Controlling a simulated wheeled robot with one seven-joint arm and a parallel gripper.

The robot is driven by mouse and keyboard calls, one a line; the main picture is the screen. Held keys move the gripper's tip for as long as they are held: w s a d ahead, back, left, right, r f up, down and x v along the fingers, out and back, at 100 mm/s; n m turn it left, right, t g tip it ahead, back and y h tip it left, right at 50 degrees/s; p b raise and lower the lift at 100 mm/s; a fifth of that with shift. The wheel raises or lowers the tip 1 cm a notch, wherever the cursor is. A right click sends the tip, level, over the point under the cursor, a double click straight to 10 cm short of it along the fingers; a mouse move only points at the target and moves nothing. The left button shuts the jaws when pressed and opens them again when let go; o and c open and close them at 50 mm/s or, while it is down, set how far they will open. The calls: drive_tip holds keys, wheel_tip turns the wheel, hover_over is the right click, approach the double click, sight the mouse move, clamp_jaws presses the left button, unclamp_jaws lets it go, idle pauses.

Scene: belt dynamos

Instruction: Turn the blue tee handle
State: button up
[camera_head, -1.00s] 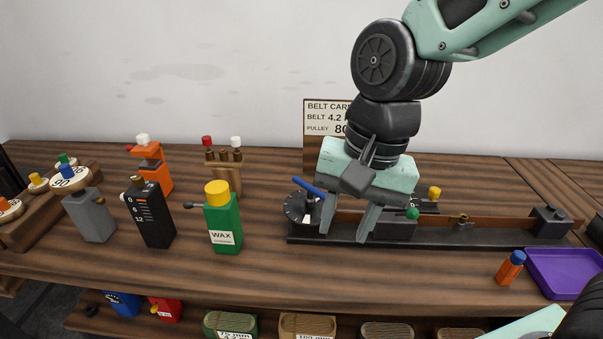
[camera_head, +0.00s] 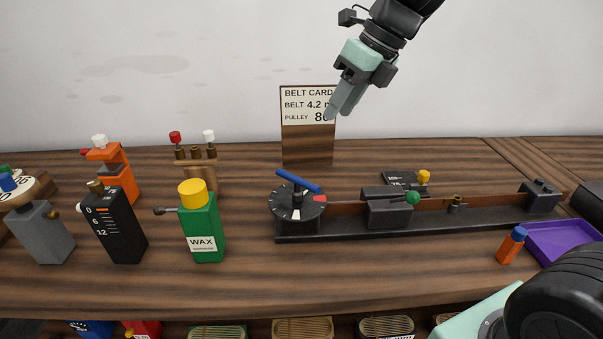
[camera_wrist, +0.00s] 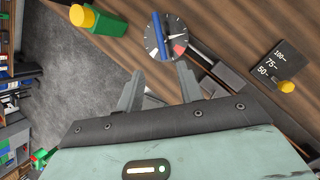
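The blue tee handle (camera_head: 298,181) is a bar on top of a round dark dial (camera_head: 300,206) with white marks and a red patch. The dial sits at the left end of a long dark rail (camera_head: 400,230) on the bench. The handle and dial also show at the top of the wrist view (camera_wrist: 159,34). My gripper (camera_head: 339,108) is raised above and behind the dial, in front of the belt card, clear of the handle. In the wrist view, its two fingers (camera_wrist: 158,85) stand apart with nothing between them.
A belt card (camera_head: 309,105) stands behind the dial. A green wax bottle (camera_head: 205,230), a black box (camera_head: 117,225) and an orange device (camera_head: 117,175) stand to the left. A green-knobbed block (camera_head: 390,212) rides the rail. A purple tray (camera_head: 560,240) lies at right.

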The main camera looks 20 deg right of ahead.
sight(299, 178)
drive_tip(key=b+x, duration=0.1)
drive_tip(key=x, duration=1.6)
drive_tip(key=shift+a, duration=0.1)
clamp_jaws()
